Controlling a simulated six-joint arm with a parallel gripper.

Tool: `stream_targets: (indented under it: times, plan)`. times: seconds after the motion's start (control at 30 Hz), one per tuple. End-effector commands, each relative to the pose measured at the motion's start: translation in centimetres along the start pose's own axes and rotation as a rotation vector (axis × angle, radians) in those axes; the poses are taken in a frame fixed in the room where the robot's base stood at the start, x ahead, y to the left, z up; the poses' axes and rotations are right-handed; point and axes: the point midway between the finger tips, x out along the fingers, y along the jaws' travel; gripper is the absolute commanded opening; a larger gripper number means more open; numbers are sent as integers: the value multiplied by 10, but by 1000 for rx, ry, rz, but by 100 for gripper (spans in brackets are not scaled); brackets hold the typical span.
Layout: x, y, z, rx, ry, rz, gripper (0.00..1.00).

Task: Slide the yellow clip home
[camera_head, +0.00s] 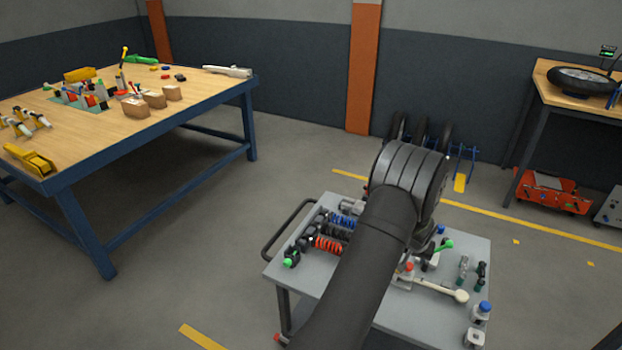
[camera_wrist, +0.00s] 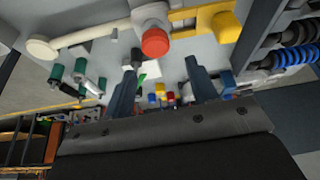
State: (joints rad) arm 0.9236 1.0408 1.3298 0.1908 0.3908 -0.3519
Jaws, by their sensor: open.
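A yellow block-like piece (camera_wrist: 222,28) with a yellow bar running left from it shows at the upper right of the wrist view. It looks like the yellow clip, but I cannot tell how far it is seated. A red round cap (camera_wrist: 155,42) on a pale fitting is just left of it; a red cap also shows on the cart in the head view (camera_head: 408,267). My gripper (camera_wrist: 163,56) is open, with two dark fingers apart and nothing clearly held between them. The yellow piece lies beyond and right of the fingertips. In the head view my arm hides the clip.
The grey cart (camera_head: 300,278) carries red and blue springs, a cream lever (camera_head: 440,288), a blue-capped fitting (camera_head: 483,308) and small dark-green parts. A wooden workbench (camera_head: 190,100) with many small parts stands left. Floor between bench and cart is clear.

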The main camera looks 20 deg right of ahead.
Motion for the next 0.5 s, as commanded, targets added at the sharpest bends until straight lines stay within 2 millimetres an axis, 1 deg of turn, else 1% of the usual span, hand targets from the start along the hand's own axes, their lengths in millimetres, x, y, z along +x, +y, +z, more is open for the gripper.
stream_targets:
  times: [0.03, 0.13, 0.17, 0.2, 0.23, 0.27, 0.5]
  plan:
    - [0, -1, 0, -2, 1, 0, 43]
    - [0, -11, -6, -21, 17, -3, 23]
    - [0, -17, -9, -34, 27, -4, 18]
    - [2, -26, -13, -57, 46, -4, 10]
    - [4, -30, -15, -75, 63, 0, 4]
    - [6, -35, -18, -95, 83, 4, 0]
    - [27, -63, -32, -291, 273, 86, 0]
